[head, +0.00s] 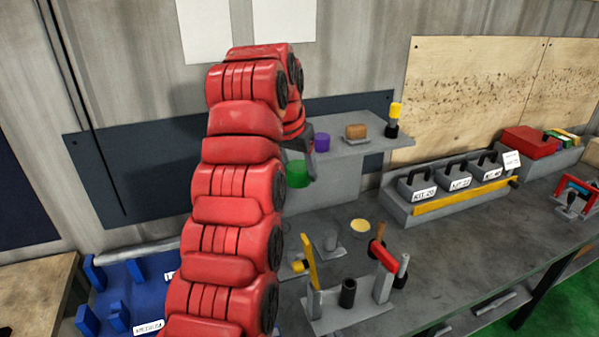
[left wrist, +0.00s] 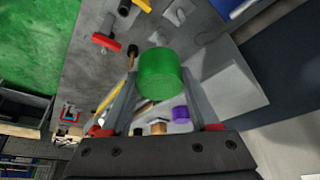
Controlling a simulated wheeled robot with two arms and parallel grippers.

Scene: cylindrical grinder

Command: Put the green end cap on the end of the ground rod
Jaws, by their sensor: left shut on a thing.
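The green end cap (head: 297,173) is held in my left gripper (head: 309,165), in front of the grey shelf. In the left wrist view the green cap (left wrist: 160,72) sits between the two finger tips, which are shut on it. A grey rod (head: 150,248) lies across the blue rack (head: 140,290) at lower left, apart from the cap; my arm hides its right part. My right gripper is not in view.
A purple cap (head: 322,142), a brown block (head: 356,131) and a yellow-topped tool (head: 395,115) stand on the grey shelf (head: 365,148). A tool holder (head: 350,320) with upright tools stands in front. Several grey kit boxes (head: 455,182) stand at right.

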